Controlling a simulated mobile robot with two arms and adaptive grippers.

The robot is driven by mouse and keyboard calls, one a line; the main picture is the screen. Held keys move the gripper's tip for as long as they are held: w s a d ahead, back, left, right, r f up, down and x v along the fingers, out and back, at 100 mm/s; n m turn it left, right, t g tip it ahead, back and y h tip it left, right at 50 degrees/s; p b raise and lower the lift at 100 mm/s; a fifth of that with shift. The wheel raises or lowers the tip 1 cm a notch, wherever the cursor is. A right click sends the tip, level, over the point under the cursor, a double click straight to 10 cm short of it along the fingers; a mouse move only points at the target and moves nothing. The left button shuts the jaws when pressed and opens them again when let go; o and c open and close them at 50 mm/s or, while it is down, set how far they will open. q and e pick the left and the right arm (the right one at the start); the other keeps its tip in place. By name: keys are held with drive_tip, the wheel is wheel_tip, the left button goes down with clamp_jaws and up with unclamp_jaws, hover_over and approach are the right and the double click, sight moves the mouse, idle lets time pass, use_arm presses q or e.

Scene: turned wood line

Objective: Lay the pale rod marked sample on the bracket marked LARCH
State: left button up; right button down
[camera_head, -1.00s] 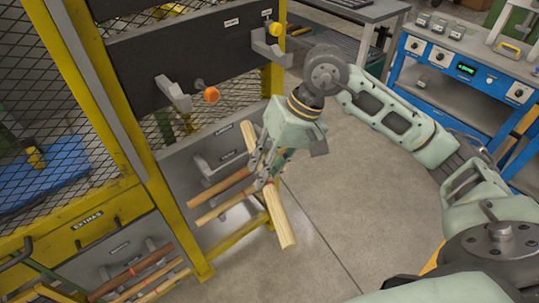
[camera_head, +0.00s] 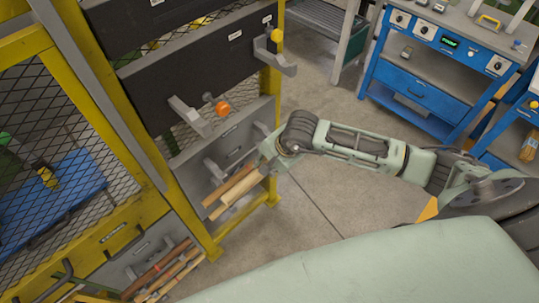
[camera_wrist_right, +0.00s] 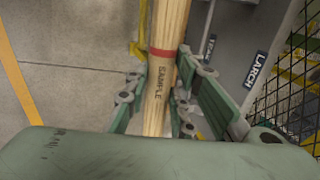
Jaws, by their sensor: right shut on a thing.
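The pale rod marked SAMPLE (camera_wrist_right: 164,75), with a red band, runs up through the middle of the right wrist view. My right gripper (camera_wrist_right: 160,105) is shut on it. In the head view my right gripper (camera_head: 270,152) is at the lower grey panel, seen mostly from behind, so I cannot clearly tell the held rod from others there. A LARCH label (camera_wrist_right: 257,70) is on the grey panel right of the rod in the wrist view; its bracket is not clear there. Two grey brackets show on that panel, one left of my gripper (camera_head: 214,168). My left gripper is out of view.
Rods (camera_head: 230,184) stick out below the gripper. A yellow post (camera_head: 274,85) stands close beside the gripper. The floor (camera_head: 330,190) to the right is clear.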

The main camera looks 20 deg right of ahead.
drive_tip(key=shift+w+a, duration=0.2)
drive_tip(key=shift+w, duration=0.5)
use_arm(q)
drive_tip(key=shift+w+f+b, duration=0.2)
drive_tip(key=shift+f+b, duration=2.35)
use_arm(e)
drive_tip(key=w+a+f, duration=0.3)
drive_tip(key=w, duration=0.5)
drive_tip(key=shift+w, duration=0.4)
drive_tip(key=shift+a, duration=0.15)
unclamp_jaws()
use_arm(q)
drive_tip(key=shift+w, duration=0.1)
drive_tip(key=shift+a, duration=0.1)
